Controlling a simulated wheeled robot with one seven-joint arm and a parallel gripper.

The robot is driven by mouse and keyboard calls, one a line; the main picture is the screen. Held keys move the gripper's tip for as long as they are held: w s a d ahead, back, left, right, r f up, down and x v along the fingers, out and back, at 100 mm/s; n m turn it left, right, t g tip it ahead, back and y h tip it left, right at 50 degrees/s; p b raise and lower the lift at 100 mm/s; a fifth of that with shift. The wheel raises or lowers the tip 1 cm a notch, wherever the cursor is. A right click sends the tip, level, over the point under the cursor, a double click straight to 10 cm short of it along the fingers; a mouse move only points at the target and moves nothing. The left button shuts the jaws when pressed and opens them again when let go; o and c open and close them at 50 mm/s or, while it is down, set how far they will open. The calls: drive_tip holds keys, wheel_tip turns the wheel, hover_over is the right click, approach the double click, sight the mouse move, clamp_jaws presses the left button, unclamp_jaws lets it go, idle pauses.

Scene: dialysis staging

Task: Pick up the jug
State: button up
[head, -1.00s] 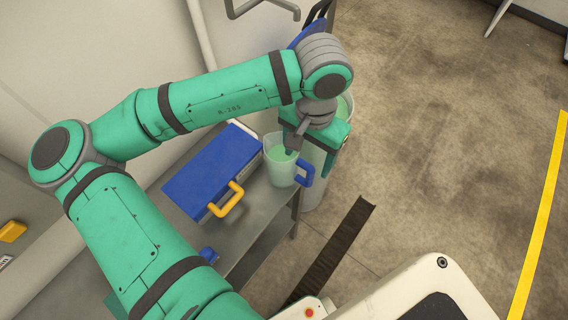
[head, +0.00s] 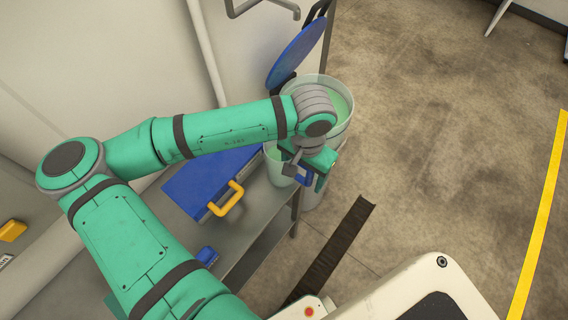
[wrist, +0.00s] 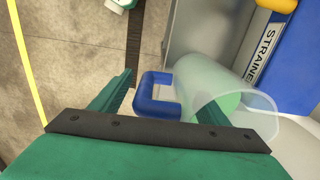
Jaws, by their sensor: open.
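The jug is translucent with green liquid in it and a blue handle. In the head view the jug (head: 277,172) stands on the grey bench, partly hidden by my arm's end. In the wrist view the jug (wrist: 215,82) is right of centre, with its blue handle (wrist: 147,104) pointing left. My gripper (wrist: 166,88) is open, its fingers on either side of the handle in this view. I see no contact; how deep the handle sits between the fingers is unclear. In the head view my gripper (head: 312,175) is over the handle side of the jug.
A blue case (head: 208,180) with a yellow handle, labelled "STRAINE…" in the wrist view, lies beside the jug on the bench (head: 262,215). A large bucket (head: 342,128) of green liquid with a raised blue lid (head: 297,52) stands behind. Open floor lies right.

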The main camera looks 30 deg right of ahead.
drive_tip(key=shift+c, duration=0.6)
clamp_jaws()
drive_tip(key=shift+r, duration=0.25)
